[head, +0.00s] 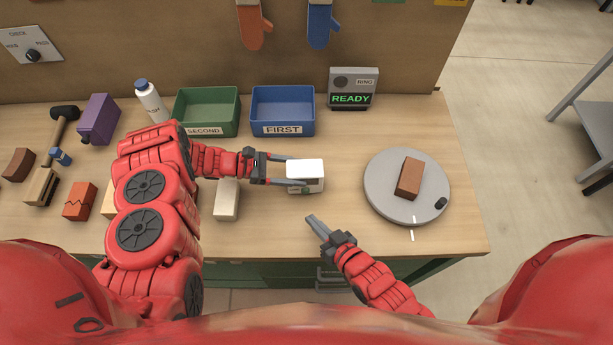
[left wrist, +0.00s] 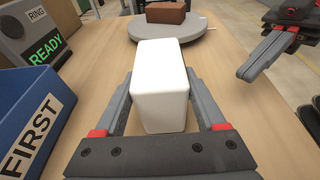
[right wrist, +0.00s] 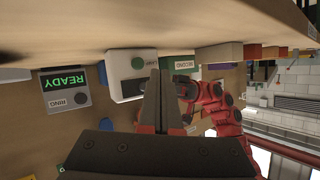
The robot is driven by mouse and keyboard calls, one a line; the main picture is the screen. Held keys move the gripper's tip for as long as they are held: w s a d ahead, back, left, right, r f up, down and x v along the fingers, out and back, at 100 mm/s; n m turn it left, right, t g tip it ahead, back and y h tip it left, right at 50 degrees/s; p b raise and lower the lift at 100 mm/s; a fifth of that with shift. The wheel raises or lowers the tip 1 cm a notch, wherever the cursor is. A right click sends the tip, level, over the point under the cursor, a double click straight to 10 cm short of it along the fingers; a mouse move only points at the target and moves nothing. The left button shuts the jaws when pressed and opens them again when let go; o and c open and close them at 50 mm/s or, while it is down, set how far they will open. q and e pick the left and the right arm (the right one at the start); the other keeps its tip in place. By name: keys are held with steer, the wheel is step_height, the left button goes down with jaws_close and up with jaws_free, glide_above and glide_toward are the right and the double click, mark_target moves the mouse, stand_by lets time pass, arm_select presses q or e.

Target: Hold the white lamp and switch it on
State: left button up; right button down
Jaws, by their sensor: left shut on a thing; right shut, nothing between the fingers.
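The white lamp (head: 305,168) is a small white block held between the fingers of my left gripper (head: 302,172), over the middle of the table. The left wrist view shows the lamp (left wrist: 160,88) upright between both fingers. In the right wrist view, the lamp's face (right wrist: 127,82) has a round green spot on it. Whether the lamp is lit I cannot tell. My right gripper (head: 312,219) is shut and empty, below and slightly right of the lamp in the head view, apart from it. Its closed fingers (right wrist: 159,100) point towards the lamp's side.
A grey turntable (head: 380,192) bearing a brown brick (head: 409,178) stands at the right. A green bin (head: 226,110), a blue bin (head: 283,100) and a READY box (head: 352,87) stand behind. A pale block (head: 227,200) lies below my left arm. Table between lamp and turntable is clear.

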steer(key=shift+s+a+f+g, duration=0.3)
steer(key=shift+s+f+g, duration=0.15)
steer(key=shift+s, duration=0.15)
steer(key=shift+s+a+f+g, duration=0.25)
steer(key=shift+s+f+g, duration=0.15)
steer(key=shift+s, duration=0.2)
steer(key=shift+f, duration=0.2)
glide_toward(297, 192)
steer(key=shift+s+f+x, duration=0.1)
steer(key=shift+s+x, duration=0.05)
steer(key=shift+x, duration=0.75)
steer(key=shift+s+f+x, duration=0.15)
steer(key=shift+x, duration=0.75)
steer(key=shift+a, duration=0.2)
steer(key=shift+w, duration=0.4)
steer(key=shift+w, duration=0.25)
steer(key=shift+s, duration=0.75)
